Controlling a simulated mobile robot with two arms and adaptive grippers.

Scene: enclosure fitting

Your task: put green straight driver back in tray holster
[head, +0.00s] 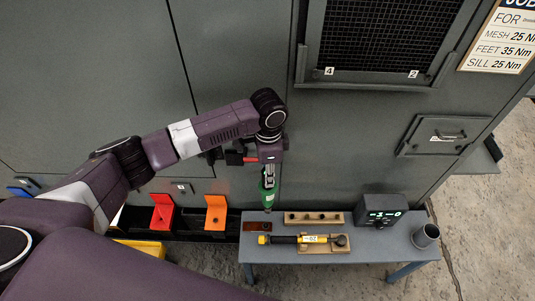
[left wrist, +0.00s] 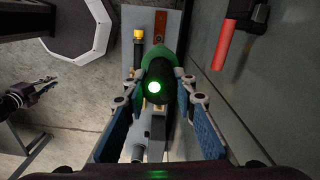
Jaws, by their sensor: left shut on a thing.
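The green driver (head: 268,191) hangs upright, tip down, from my left gripper (head: 268,172), over the left end of the small grey table. In the left wrist view my left gripper (left wrist: 160,98) is shut around the driver (left wrist: 161,85), which shows end-on with a lit green spot. A dark reddish-brown plate (head: 256,226) lies on the table's left end, close to the driver's tip. Whether the tip touches anything, I cannot tell. My right gripper (left wrist: 44,86) shows small at the left of the left wrist view, its jaw state unclear. I cannot make out the tray holster for certain.
The grey table (head: 350,262) carries a wooden block with holes (head: 313,217), a yellow-black torque wrench (head: 310,239), a dark display box (head: 380,210) and a grey cup (head: 425,236). The cabinet wall is close behind.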

